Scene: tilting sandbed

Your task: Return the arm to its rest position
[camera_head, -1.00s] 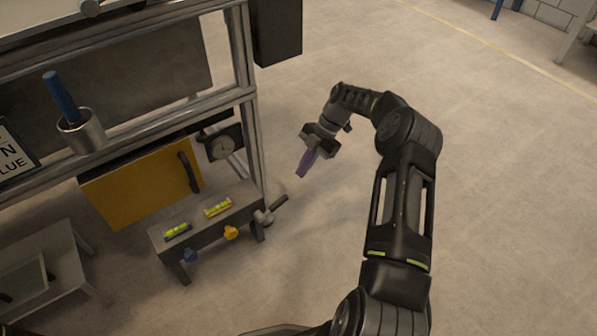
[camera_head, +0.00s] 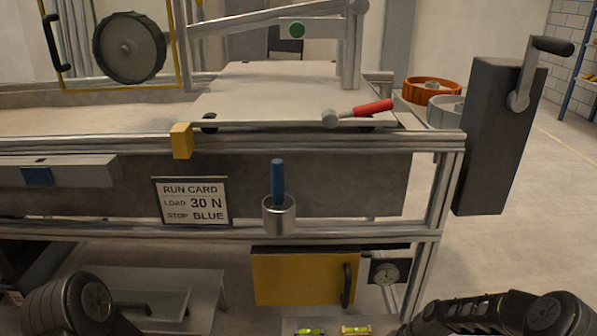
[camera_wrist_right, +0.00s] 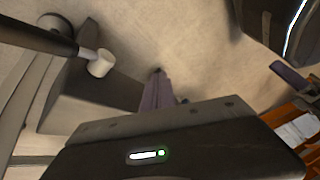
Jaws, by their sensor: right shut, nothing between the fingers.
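My right gripper (camera_wrist_right: 157,92) shows in the right wrist view as purple fingers, closed together with nothing between them. In the head view my right arm (camera_head: 480,314) is at the bottom right edge and its gripper is out of frame. My left arm (camera_head: 80,304) is at the bottom left, and its gripper is not seen. In the right wrist view a crank with a dark grip (camera_wrist_right: 38,36) and a pale hub (camera_wrist_right: 100,63) lies left of the fingers, beside a grey block (camera_wrist_right: 85,95). The fingers appear apart from it.
A dark grey box (camera_head: 485,140) with a crank (camera_head: 535,65) hangs right of the metal frame (camera_head: 440,200). A blue-handled tool (camera_head: 278,180) stands in a metal cup (camera_head: 279,216) beside the run card (camera_head: 192,202). A yellow door (camera_head: 295,280) is below. Open floor (camera_head: 540,230) lies right.

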